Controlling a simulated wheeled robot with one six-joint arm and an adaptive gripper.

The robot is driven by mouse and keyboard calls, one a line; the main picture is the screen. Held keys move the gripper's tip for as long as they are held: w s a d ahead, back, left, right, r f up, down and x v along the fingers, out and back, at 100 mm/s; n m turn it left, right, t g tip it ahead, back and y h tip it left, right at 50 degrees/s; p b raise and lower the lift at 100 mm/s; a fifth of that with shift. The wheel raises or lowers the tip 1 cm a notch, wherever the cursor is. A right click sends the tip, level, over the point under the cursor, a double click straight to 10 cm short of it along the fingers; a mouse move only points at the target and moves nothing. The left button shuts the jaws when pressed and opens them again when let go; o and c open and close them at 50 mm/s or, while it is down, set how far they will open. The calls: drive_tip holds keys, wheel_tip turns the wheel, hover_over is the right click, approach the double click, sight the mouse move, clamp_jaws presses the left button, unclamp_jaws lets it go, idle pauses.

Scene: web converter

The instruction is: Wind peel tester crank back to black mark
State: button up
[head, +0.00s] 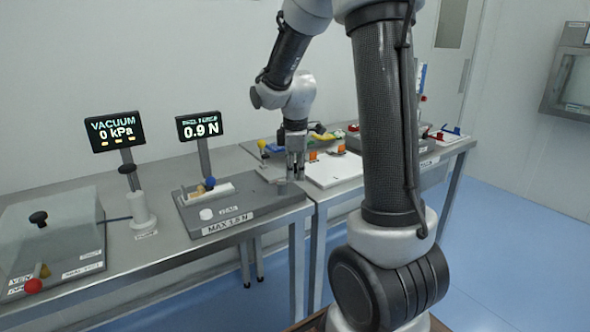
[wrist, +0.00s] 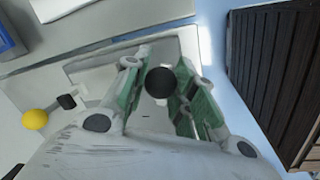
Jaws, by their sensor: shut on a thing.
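The peel tester (head: 238,220) is a dark grey base on the near bench, with a small display reading 0.9 N and a front label that seems to read MAX 1.9 N. My gripper (head: 296,172) points down at the tester's right end. In the wrist view my gripper (wrist: 157,72) has its green-padded fingers on either side of a round black crank knob (wrist: 160,82) and is shut on it. The crank arm is mostly hidden. I cannot make out the black mark. A small pale strip with a blue knob (head: 208,184) lies on the tester.
A vacuum display (head: 115,131) reads 0 kPa, left of the tester. A clear-lidded box (head: 50,240) with a red knob stands at far left. A second bench with a white board (head: 330,170) and coloured parts adjoins on the right. A dark slatted surface (wrist: 280,75) shows in the wrist view.

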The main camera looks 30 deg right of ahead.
drive_tip(key=shift+m, duration=0.3)
drive_tip(key=m, duration=0.1)
drive_tip(key=s+m, duration=0.1)
drive_tip(key=m, duration=0.1)
drive_tip(key=shift+s+a+m+g+h, duration=0.15)
drive_tip(key=shift+a+m+g+h, duration=0.15)
drive_tip(key=shift+a+h, duration=0.1)
drive_tip(key=shift+s+a+m+g, duration=0.3)
drive_tip(key=shift+a+m, duration=0.35)
drive_tip(key=shift+m, duration=1.4)
drive_tip(key=shift+s+a+m+g, duration=0.15)
drive_tip(key=shift+a+m+g, duration=0.4)
drive_tip(key=shift+m, duration=1.55)
drive_tip(key=shift+s+a+m+g, duration=0.25)
drive_tip(key=shift+a+m, duration=0.5)
drive_tip(key=shift+m, duration=1.3)
drive_tip(key=shift+r, duration=0.1)
drive_tip(key=o, duration=1.1)
drive_tip(key=shift+c, duration=0.2)
